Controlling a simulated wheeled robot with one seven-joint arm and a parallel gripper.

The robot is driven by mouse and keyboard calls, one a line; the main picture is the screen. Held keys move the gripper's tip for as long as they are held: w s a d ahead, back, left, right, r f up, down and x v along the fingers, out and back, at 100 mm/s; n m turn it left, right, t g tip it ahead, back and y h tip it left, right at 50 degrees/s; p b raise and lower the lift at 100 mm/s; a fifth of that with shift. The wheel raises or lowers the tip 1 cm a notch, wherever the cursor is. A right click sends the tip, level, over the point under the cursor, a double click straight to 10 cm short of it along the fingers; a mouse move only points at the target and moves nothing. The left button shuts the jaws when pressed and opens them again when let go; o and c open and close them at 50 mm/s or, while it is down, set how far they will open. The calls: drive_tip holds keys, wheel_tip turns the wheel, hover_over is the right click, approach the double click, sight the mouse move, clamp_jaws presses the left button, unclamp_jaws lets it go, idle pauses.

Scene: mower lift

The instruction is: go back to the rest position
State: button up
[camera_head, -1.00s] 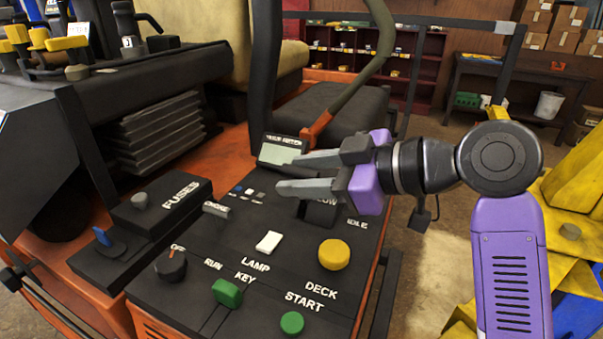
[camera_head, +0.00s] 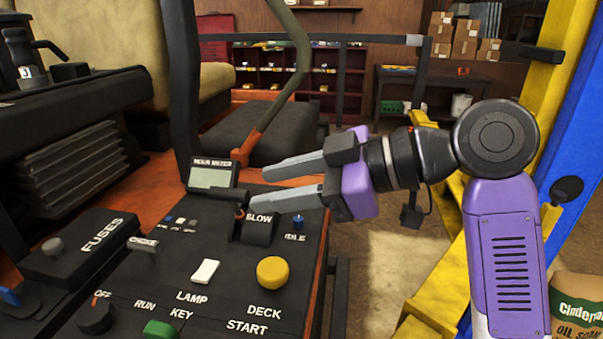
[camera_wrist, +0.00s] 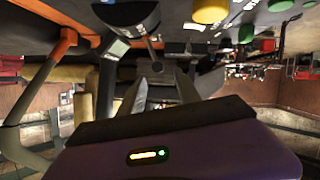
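My gripper (camera_head: 258,187) is in the middle of the head view, its two grey fingers apart and pointing left over the black control panel (camera_head: 225,295). Nothing shows held between them. The lower fingertip appears close to the lever by the SLOW label (camera_head: 240,212); I cannot tell whether they touch. In the wrist view my gripper (camera_wrist: 160,85) has its fingers spread, with the panel upside down beyond them. The purple arm stands bent at the right of the head view.
The panel carries a yellow DECK button (camera_head: 272,272), a white LAMP switch (camera_head: 205,271), a blue IDLE knob (camera_head: 298,222) and a meter display (camera_head: 210,178). A yellow post (camera_head: 545,85) and an oil soap container (camera_head: 577,305) stand right. Open floor lies between panel and post.

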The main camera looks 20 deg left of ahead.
drive_tip(key=w+r+m+t+y, duration=0.3)
drive_tip(key=w+r+m+t, duration=0.1)
drive_tip(key=w+r, duration=0.1)
drive_tip(key=w+d+f+m+t, duration=0.3)
drive_tip(key=w+d+m+t, duration=0.15)
drive_tip(key=m+t, duration=0.2)
drive_tip(key=s+d+f+m+t+h, duration=0.3)
drive_tip(key=d+f+m+t+h, duration=0.65)
drive_tip(key=d+f, duration=0.8)
drive_tip(key=s+d+f+m+t+h, duration=0.1)
drive_tip(key=s+d+f+m+h, duration=0.1)
drive_tip(key=s+d+f, duration=0.35)
drive_tip(key=s+d+f+m+h, duration=0.25)
drive_tip(key=s+d, duration=0.35)
drive_tip(key=s, duration=0.5)
drive_tip(key=s+d+f+n+g+h, duration=0.1)
drive_tip(key=s+d+f+g, duration=0.1)
drive_tip(key=s, duration=0.8)
drive_tip(key=s+d+f+n+g+h, duration=0.1)
drive_tip(key=s+d+f+g, duration=0.1)
drive_tip(key=s, duration=0.9)
wheel_tip(320, 180, down, 2)
drive_tip(key=shift+d+f, duration=0.1)
drive_tip(key=shift+d, duration=0.55)
